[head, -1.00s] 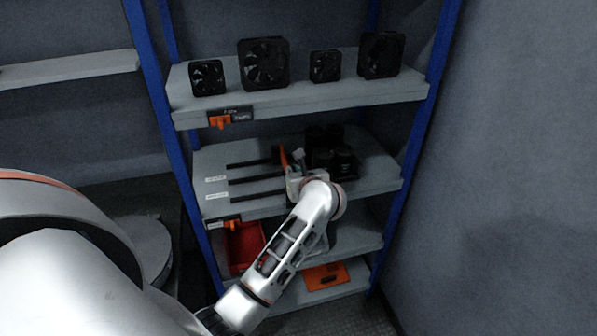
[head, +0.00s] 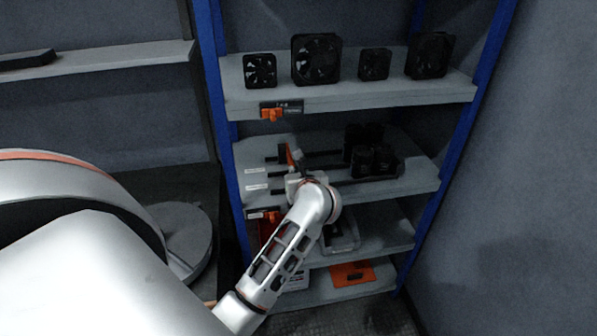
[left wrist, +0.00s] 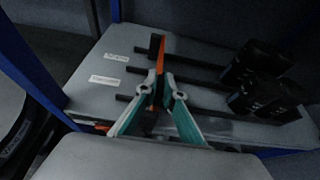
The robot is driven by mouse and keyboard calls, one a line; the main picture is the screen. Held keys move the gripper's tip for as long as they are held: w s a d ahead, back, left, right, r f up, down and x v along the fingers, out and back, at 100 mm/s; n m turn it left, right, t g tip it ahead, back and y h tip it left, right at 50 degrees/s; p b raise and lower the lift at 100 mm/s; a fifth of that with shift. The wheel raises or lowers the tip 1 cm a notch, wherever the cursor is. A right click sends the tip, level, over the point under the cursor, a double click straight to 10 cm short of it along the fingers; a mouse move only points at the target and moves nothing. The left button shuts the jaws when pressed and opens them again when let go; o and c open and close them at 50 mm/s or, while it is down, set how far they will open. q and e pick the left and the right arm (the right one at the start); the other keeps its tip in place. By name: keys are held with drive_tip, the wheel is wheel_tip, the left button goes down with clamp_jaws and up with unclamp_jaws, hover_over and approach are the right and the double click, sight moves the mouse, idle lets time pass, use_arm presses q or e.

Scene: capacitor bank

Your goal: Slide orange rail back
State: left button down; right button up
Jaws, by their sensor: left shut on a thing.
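The orange rail (head: 288,155), a thin upright orange bar with a black part beside it, stands across the dark tracks on the middle shelf. It also shows in the left wrist view (left wrist: 162,50), rising beyond my fingers. My left gripper (head: 297,174) is at the rail's near part; in the left wrist view the two fingers (left wrist: 160,88) close on it. My right gripper is not in view.
The middle shelf (head: 415,176) has white labels (head: 256,171) at its left and an orange clip (head: 272,216) on its front edge. The shelf above (head: 350,95) bears several black fans. Blue posts (head: 222,110) bound the rack. An orange plate (head: 352,274) lies below.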

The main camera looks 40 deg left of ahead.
use_arm(q)
drive_tip(key=c, duration=2.2)
unclamp_jaws()
drive_tip(key=shift+o, duration=0.2)
drive_tip(key=v, duration=1.2)
